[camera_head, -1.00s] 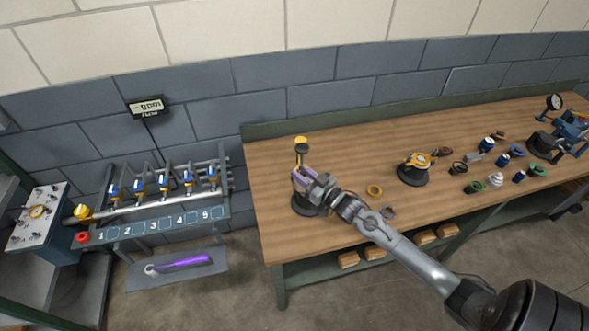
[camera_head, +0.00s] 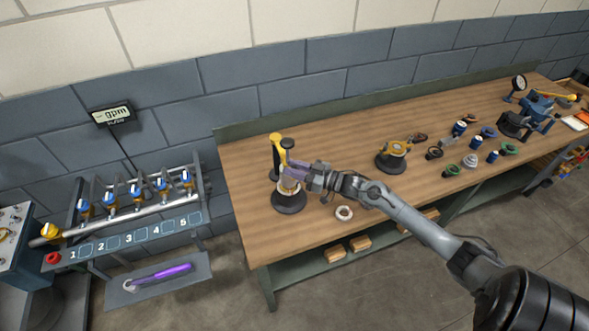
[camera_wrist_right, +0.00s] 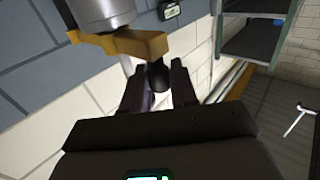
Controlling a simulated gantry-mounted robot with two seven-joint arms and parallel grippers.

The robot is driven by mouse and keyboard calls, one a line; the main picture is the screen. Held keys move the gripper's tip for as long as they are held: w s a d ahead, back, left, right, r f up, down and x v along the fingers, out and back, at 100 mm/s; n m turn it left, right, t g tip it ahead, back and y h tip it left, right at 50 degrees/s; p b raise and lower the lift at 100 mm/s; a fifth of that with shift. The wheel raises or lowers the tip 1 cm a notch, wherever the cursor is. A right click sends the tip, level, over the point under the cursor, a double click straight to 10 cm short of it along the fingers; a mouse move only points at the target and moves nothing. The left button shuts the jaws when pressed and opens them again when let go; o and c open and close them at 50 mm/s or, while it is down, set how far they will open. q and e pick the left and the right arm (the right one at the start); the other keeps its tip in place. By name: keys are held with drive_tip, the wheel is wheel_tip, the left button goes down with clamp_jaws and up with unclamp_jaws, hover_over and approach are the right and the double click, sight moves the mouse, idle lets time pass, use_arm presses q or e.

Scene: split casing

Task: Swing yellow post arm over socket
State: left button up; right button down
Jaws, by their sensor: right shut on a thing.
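The yellow post arm (camera_head: 276,140) stands at the left of the bench, with a dark grey cylinder (camera_head: 288,143) at its top end. Below is a round black base with a brass-coloured socket (camera_head: 289,186). My right gripper (camera_head: 288,172) is beside the post, above the socket. In the right wrist view its two fingers (camera_wrist_right: 159,88) are shut on a black knob (camera_wrist_right: 158,76) under the yellow arm (camera_wrist_right: 122,45). A grey cylinder (camera_wrist_right: 104,14) shows beyond it. I cannot tell whether the cylinder is centred over the socket. My left gripper is not in view.
A white ring (camera_head: 344,212) lies on the wooden bench (camera_head: 250,235) below my right arm. A numbered valve rack (camera_head: 135,240) and a purple wrench (camera_head: 160,276) are at left.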

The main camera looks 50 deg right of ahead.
drive_tip(key=c, duration=1)
unclamp_jaws()
drive_tip(key=shift+d, duration=0.2)
drive_tip(key=shift+s, duration=0.1)
drive_tip(key=v, duration=1)
drive_tip(key=shift+s, duration=0.35)
